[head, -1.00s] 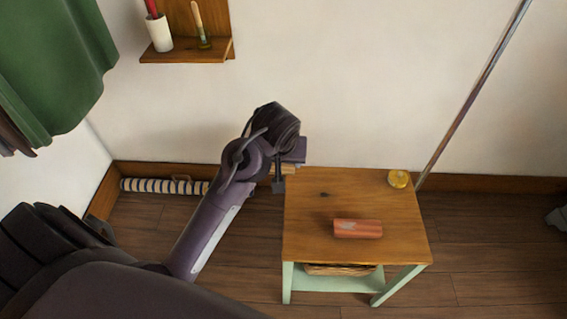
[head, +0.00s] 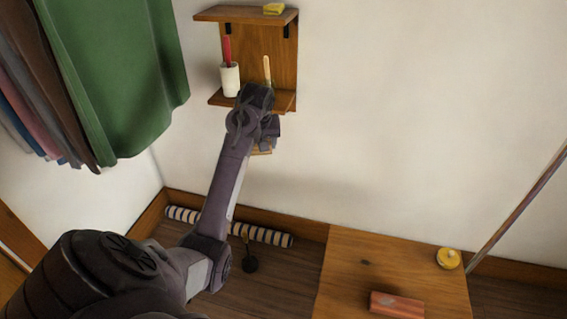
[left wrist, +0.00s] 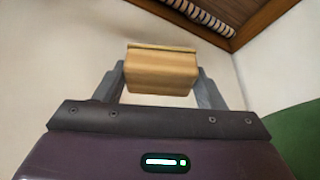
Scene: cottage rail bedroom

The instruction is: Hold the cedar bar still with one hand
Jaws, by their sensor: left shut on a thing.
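My left gripper (head: 264,144) is raised in front of the wall, just below the lower shelf in the head view. It is shut on a tan wooden block (left wrist: 162,70), which shows clearly between the two fingers in the left wrist view. Only a small part of the block (head: 261,152) shows in the head view. A reddish-brown bar (head: 397,304) with a pale patch lies on the wooden table (head: 345,285), apart from the gripper. I cannot tell for sure which of the two is the cedar bar. My right gripper is out of view.
The wall shelf (head: 285,100) holds a white cup (head: 230,79) with a red-handled thing and a brush-like thing; a yellow item (head: 274,8) lies on top. Clothes (head: 120,80) hang left. A striped roll (head: 262,236) lies by the wall. A yellow tin (head: 448,258) stands on the table.

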